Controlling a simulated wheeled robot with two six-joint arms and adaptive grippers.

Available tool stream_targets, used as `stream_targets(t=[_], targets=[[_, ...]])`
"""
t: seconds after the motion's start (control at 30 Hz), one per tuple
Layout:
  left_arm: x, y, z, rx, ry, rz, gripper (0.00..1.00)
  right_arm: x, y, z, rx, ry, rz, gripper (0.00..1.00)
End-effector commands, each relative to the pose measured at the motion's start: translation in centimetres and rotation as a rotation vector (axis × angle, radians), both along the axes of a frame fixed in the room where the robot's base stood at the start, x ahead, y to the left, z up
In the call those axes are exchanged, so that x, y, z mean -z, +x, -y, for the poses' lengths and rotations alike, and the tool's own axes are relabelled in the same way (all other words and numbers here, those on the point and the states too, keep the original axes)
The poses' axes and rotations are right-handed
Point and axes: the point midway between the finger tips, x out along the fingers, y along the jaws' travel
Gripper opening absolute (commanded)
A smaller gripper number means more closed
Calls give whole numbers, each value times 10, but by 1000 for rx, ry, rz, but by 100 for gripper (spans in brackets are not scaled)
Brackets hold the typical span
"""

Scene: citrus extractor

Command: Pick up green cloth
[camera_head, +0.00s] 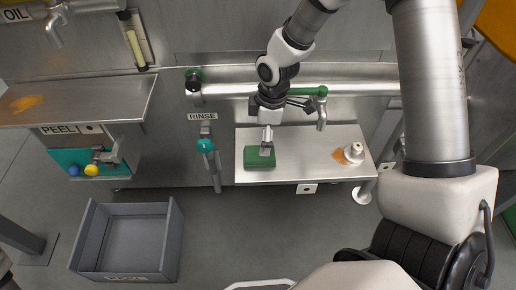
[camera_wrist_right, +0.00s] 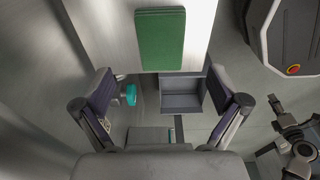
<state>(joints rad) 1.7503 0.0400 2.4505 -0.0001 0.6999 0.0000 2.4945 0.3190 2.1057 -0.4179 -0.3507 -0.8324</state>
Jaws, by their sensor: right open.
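The green cloth (camera_head: 259,163) is a flat folded rectangle on the left end of the steel shelf (camera_head: 310,140). In the right wrist view the cloth (camera_wrist_right: 160,40) lies at the top, beyond the fingertips. My right gripper (camera_head: 266,150) is above the cloth's back edge in the head view. In the wrist view its two fingers (camera_wrist_right: 166,88) are spread wide with nothing between them. Whether the fingers touch the cloth cannot be told. A dark jointed part at the lower right of the wrist view seems to be my left gripper (camera_wrist_right: 285,122); its jaws are unclear.
A white knob-like object (camera_head: 354,152) stands on the shelf's right by an orange stain. A rinse tap with a teal head (camera_head: 205,145) is left of the shelf. A grey crate (camera_head: 174,240) sits on the floor. Pipes and a tap (camera_head: 321,115) are behind the shelf.

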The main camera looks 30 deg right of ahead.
Motion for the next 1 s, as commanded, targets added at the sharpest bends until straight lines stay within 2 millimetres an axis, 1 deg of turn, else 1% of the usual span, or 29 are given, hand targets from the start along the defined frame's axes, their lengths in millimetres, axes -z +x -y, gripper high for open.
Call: stream_targets(t=[0.03,0.17,0.23,0.4,0.47,0.53,0.7,0.73,0.77,0.8,0.9,1.0], targets=[[10,0,0,0,0,0,40,13,1,-1,0,-1,-1,97],[11,0,0,0,0,0,40,18,1,-2,1,0,1,97],[16,0,0,0,0,1,40,25,1,-3,1,0,0,97],[43,0,0,0,0,0,40,59,2,-7,1,0,0,97],[46,0,0,0,0,0,40,66,3,-8,2,1,-1,97],[47,0,0,0,0,0,40,69,3,-9,2,0,0,97],[44,0,0,0,0,1,40,67,3,-9,2,0,1,97],[44,0,0,0,0,1,40,67,3,-9,2,0,1,90],[44,0,0,0,0,1,40,67,3,-9,2,0,1,79],[44,0,0,0,0,0,40,67,3,-9,2,0,1,65],[44,0,0,0,0,0,40,67,3,-9,2,1,0,32],[44,0,0,0,0,0,40,67,3,-9,2,1,0,33]])
